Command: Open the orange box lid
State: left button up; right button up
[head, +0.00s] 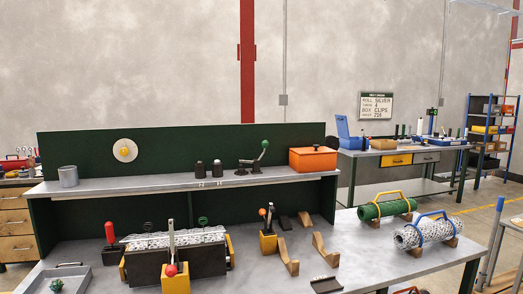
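The orange box (306,162) sits at the right end of the raised grey shelf, above the workbench. Its lid (313,150) lies flat on top and looks closed. A small dark spot shows on the top of the lid, too small to make out. The back and right side of the box are hidden. Neither of my grippers shows in the head view.
The shelf (130,184) also holds a grey cup (68,176), two dark cylinders and a green-handled lever tool (254,158). Below, the bench carries a dark clamp fixture (175,262), wooden cradles and two mesh rolls (387,209). A green panel (180,147) stands behind the shelf.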

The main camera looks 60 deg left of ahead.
aim_at(316, 149)
jog(key=u, duration=1.55)
